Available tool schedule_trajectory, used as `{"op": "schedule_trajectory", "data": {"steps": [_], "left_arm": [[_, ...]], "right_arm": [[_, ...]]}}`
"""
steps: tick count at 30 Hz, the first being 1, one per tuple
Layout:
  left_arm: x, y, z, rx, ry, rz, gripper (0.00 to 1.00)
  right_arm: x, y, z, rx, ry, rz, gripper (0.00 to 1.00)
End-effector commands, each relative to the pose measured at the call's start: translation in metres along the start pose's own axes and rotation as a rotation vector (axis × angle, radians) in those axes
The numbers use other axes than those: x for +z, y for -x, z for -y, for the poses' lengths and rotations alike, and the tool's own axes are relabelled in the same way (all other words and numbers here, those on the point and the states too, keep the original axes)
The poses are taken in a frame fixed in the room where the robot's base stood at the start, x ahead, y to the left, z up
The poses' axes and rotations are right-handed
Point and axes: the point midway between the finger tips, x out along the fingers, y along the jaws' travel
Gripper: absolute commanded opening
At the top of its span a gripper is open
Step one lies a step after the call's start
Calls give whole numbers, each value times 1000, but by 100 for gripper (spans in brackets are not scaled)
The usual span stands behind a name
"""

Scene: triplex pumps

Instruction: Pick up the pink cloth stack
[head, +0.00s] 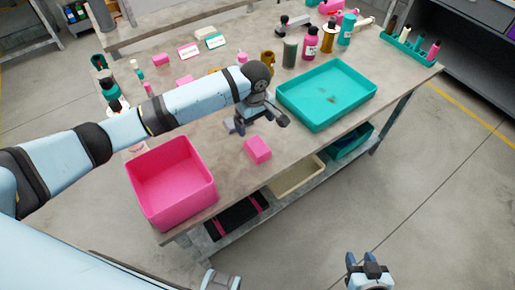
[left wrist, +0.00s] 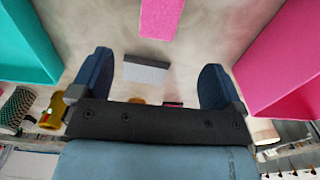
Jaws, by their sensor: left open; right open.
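The pink cloth stack (head: 257,149) is a small pink block lying on the table between the pink bin and the teal tray. It also shows at the top edge of the left wrist view (left wrist: 161,17), partly cut off. My left gripper (head: 258,122) is open and above the table, just behind the stack in the head view. In the left wrist view its two fingers (left wrist: 156,62) stand wide apart, with the stack beyond their tips and not between them. My right gripper (head: 367,262) is open and empty, off the table at the bottom right.
A pink bin (head: 205,197) stands at the table's front left corner. A teal tray (head: 329,118) lies to the right. A grey and white block (left wrist: 146,71) lies near my left fingers. Several bottles and small items fill the back of the table (head: 224,150).

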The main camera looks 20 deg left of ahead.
Motion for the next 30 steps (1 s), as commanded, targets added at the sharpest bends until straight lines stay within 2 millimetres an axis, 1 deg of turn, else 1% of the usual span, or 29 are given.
{"op": "schedule_trajectory", "data": {"steps": [1, 3, 7, 9, 14, 17, 21, 24, 30], "left_arm": [[0, -12, 1, -4, 1, 0, 94], [0, -26, 0, -2, 0, 0, 94], [0, -48, 0, 0, -1, 1, 94], [0, -55, 0, 0, -2, 1, 94], [0, -65, 0, 1, -2, 0, 94], [-1, -78, 2, 0, -3, -1, 94], [-1, -99, 2, 2, -2, -1, 94], [-1, -109, 2, 3, -3, -1, 94], [-1, -113, 2, 3, -3, -1, 94]], "right_arm": [[0, 0, -1, 0, 1, -1, 43], [0, 0, -1, 1, 3, -1, 43], [1, -1, -2, 2, 3, -1, 43], [1, -1, -2, 2, 3, -1, 43], [2, -1, -2, 2, 3, 0, 43], [2, -1, -2, 2, 3, 1, 43], [2, -1, -1, 2, 2, 2, 43], [2, -1, -1, 2, 1, 2, 43], [2, -1, 0, 1, 0, 2, 43]]}}
